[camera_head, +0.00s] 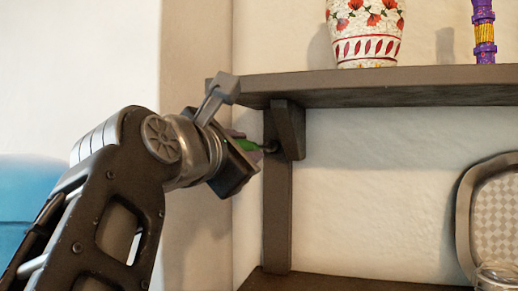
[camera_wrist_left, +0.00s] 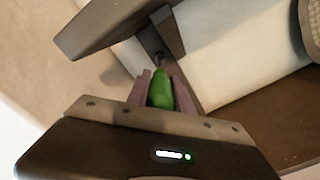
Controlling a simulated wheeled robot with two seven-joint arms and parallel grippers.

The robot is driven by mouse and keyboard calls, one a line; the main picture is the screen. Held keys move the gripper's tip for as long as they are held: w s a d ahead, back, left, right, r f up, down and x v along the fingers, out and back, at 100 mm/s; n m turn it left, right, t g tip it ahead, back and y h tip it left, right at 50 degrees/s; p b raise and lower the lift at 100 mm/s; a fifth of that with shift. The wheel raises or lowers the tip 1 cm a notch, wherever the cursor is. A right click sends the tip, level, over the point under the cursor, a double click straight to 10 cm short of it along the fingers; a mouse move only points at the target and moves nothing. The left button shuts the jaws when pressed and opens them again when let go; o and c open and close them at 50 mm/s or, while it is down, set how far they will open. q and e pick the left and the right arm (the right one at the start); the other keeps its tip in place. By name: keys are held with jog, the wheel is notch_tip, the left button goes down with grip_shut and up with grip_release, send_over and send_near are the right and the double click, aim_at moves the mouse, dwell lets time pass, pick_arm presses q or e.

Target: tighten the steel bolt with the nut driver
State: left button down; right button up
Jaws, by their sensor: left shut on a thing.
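My left gripper (camera_head: 248,142) is at the left end of the wall shelf, just left of the shelf bracket (camera_head: 290,128). It is shut on the green handle of the nut driver (camera_head: 252,146), which points right toward the bracket. In the left wrist view the gripper's pinkish fingers (camera_wrist_left: 160,90) clasp the green nut driver (camera_wrist_left: 160,92) on both sides. Its dark tip meets a dark spot on the bracket (camera_wrist_left: 168,38). The steel bolt is hidden or too small to make out there, so I cannot tell if the driver is seated on it. My right gripper is not in view.
The upper shelf (camera_head: 400,86) holds a flowered vase (camera_head: 365,30) and a purple and yellow object (camera_head: 484,32). A lower shelf (camera_head: 330,283) runs below, with a framed tray (camera_head: 490,215) and a glass item (camera_head: 497,276) at right. The wall between the shelves is clear.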

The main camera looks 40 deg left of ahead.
pick_arm(q)
jog(key=shift+x, duration=0.85)
dwell(0.5)
jog(key=m, duration=0.2)
jog(key=shift+m, duration=0.3)
jog(key=m+b, duration=0.1)
jog(key=m, duration=0.4)
jog(key=shift+d, duration=0.1)
jog(key=shift+v, duration=1)
jog(key=shift+s, duration=0.1)
